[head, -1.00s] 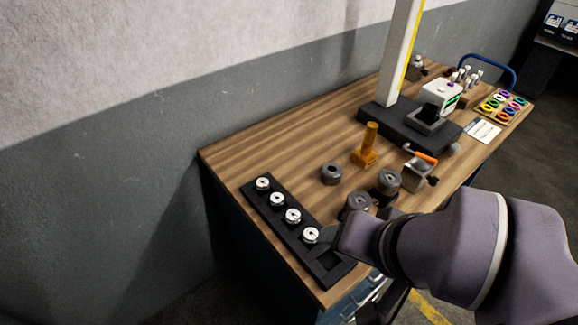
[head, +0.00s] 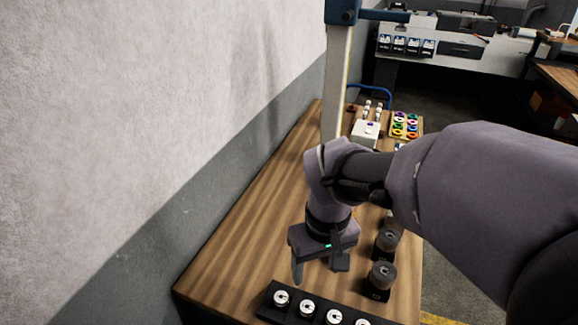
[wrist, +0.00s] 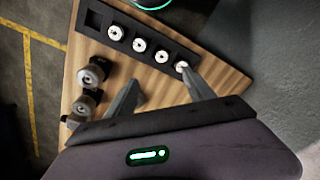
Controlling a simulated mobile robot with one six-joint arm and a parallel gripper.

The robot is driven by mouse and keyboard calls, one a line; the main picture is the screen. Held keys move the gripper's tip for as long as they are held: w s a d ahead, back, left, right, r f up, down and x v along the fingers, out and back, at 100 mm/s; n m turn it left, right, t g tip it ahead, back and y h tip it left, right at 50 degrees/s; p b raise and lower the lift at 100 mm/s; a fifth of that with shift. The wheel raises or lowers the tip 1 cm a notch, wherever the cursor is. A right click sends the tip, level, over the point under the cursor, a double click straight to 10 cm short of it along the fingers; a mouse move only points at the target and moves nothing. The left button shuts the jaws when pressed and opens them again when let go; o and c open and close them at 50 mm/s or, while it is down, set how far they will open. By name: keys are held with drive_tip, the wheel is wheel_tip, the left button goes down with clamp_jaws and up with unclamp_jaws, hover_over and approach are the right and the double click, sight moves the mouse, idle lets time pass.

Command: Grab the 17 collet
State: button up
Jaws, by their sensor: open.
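A black rack (head: 267,309) lies at the near end of the wooden bench and holds several silver collets in a row. In the wrist view the rack (wrist: 93,19) shows one empty slot at its left end. I cannot read sizes, so I cannot tell which collet is the 17. My gripper (head: 318,275) points down above the bench, just behind the rack, open and empty. In the wrist view my gripper (wrist: 158,83) has its right fingertip close to the end collet (wrist: 181,66); whether they touch is unclear. The head view cuts off the rack's right part.
Dark round holders (head: 382,274) stand on the bench right of my gripper, also in the wrist view (wrist: 92,75). A pale post (head: 335,95) rises farther back, near a tray of coloured rings (head: 404,126). A wall runs along the left. The bench's left strip is clear.

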wheel_tip(320, 180, down, 2)
drive_tip(key=b, duration=0.5)
hover_over(307, 306)
drive_tip(key=shift+n, duration=0.4)
drive_tip(key=f, duration=1.1)
drive_tip(key=shift+s+d+f, duration=0.15)
drive_tip(key=shift+s, duration=0.15)
drive_tip(key=f+b, duration=0.1)
drive_tip(key=f, duration=0.2)
drive_tip(key=f+b, duration=0.1)
drive_tip(key=f, duration=0.1)
drive_tip(key=shift+w+f+b, duration=0.15)
drive_tip(key=shift+w+b, duration=0.1)
drive_tip(key=shift+b, duration=0.1)
drive_tip(key=shift+r, duration=0.2)
clamp_jaws()
